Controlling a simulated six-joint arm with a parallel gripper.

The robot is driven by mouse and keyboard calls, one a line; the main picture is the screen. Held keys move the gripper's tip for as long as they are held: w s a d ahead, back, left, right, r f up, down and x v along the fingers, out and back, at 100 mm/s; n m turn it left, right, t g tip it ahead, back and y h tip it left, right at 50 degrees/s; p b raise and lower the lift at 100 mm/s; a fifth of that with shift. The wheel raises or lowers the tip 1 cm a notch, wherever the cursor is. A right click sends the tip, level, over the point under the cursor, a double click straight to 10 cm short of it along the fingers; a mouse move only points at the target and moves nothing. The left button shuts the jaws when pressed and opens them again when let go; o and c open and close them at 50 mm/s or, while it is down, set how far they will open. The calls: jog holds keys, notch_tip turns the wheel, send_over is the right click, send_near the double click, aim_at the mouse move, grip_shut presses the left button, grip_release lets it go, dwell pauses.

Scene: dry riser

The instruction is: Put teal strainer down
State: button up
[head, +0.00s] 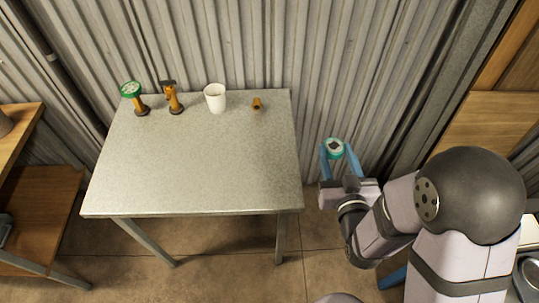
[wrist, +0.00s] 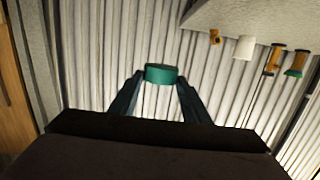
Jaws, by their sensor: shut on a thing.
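The teal strainer (head: 335,148) is a small round teal piece with a pale and dark centre. My gripper (head: 339,158) is shut on it, with a blue finger at each side. I hold it in the air to the right of the grey table (head: 200,165), apart from the tabletop. In the wrist view the teal strainer (wrist: 161,74) sits between the fingertips of my gripper (wrist: 160,80). The corrugated wall is behind it.
Along the table's back edge stand an orange item with a green top (head: 132,92), an orange and dark tool (head: 172,97), a white cup (head: 215,97) and a small orange piece (head: 257,103). The table's middle and front are clear. A wooden shelf (head: 40,190) stands at left.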

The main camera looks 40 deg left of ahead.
jog(key=s+a+r+n+g+y+b, duration=0.3)
jog(key=s+a+n+g+y+b, duration=0.3)
jog(key=s+a, duration=1.25)
jog(key=n+g+h+p, duration=0.1)
jog(key=g, duration=0.2)
send_over(217, 176)
notch_tip(217, 176, down, 4)
jog(key=shift+w+f+p, duration=0.1)
jog(key=shift+f+p, duration=0.2)
jog(key=shift+f, duration=5.3)
jog(key=shift+f, duration=0.2)
jog(key=o, duration=1.1)
jog(key=shift+c, duration=0.2)
